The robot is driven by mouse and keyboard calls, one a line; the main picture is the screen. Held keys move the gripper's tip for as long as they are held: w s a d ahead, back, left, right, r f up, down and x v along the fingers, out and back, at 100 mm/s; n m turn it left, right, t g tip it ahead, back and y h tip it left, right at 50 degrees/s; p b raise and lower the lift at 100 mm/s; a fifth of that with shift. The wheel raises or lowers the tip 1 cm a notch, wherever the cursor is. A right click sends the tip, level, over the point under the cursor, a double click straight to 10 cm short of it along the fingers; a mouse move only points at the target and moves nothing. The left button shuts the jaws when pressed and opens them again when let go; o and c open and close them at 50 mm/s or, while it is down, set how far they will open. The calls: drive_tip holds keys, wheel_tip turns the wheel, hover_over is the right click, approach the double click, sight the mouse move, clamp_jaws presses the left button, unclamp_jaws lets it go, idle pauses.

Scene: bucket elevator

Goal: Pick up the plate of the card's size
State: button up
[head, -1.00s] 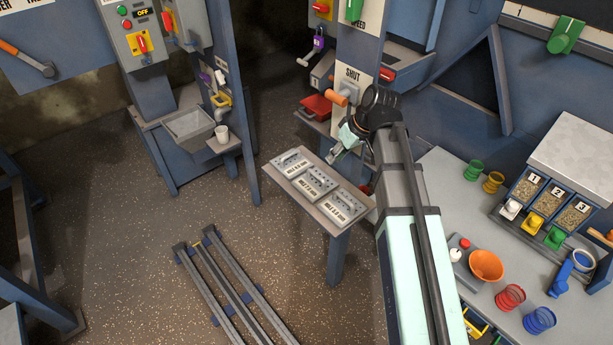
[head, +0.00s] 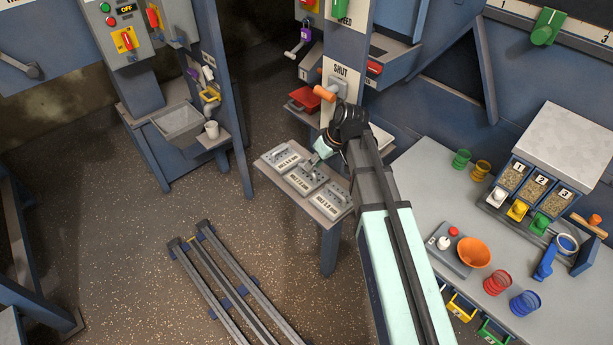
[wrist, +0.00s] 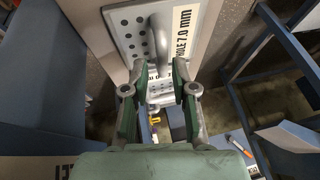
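Three grey perforated plates with handles and white labels lie in a row on a small stand: a far-left plate (head: 280,157), a middle plate (head: 305,179) and a near-right plate (head: 330,200). In the wrist view, a plate (wrist: 130,37) is labelled "HOLE 7.0 mm", and its handle (wrist: 157,48) rises between my fingers. My gripper (head: 317,162) is low over the middle plate; in the wrist view its two fingers (wrist: 160,78) are apart, on either side of the handle. I cannot tell whether they touch it. No card with a readable size shows.
The plate stand (head: 324,226) has a narrow top. A shut-labelled post with an orange handle (head: 325,93) rises behind it. At right, a bench (head: 415,160) holds bins, cups and an orange bowl (head: 475,253). Floor rails (head: 240,285) lie at front left.

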sight(306, 174)
drive_tip(key=shift+s+p+x, duration=0.1)
drive_tip(key=shift+p+x, duration=0.35)
drive_tip(key=shift+x, duration=0.65)
drive_tip(key=shift+s+p+x, duration=0.15)
drive_tip(key=shift+p+x, duration=0.25)
drive_tip(key=shift+x, duration=0.7)
clamp_jaws()
